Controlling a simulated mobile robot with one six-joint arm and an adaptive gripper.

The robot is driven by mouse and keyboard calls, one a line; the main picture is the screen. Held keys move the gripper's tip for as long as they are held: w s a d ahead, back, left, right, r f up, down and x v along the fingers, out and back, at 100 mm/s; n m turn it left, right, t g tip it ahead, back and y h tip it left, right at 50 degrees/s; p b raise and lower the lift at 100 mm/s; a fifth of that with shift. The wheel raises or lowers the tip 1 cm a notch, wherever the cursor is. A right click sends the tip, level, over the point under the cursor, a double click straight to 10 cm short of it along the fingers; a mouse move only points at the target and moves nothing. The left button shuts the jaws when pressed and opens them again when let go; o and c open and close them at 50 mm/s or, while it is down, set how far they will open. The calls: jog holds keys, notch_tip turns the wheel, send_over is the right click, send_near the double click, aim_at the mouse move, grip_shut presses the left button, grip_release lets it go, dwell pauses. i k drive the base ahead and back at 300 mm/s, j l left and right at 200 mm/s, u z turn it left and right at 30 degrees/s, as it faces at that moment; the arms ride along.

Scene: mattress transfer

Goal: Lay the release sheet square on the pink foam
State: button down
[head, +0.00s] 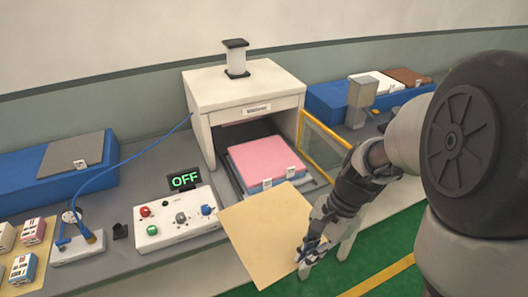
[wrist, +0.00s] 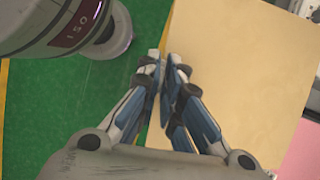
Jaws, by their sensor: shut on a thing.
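The release sheet (head: 262,232) is a flat tan square in the head view. It hangs over the front edge of the bench, in front of the press. My gripper (head: 308,262) is shut on its lower right corner region. In the wrist view my gripper (wrist: 163,72) pinches the left edge of the sheet (wrist: 235,70). The pink foam (head: 265,158) lies on a blue layer inside the open press, behind the sheet and apart from it. A corner of the pink foam (wrist: 302,152) shows at the lower right of the wrist view.
The white press (head: 240,92) stands over the foam, with a yellow-framed door (head: 325,145) open on its right. A control box (head: 178,220) and an OFF display (head: 185,180) stand left of the sheet. Green floor (head: 385,245) lies below the bench.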

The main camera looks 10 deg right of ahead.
aim_at(265, 157)
jog(key=i, duration=1.3)
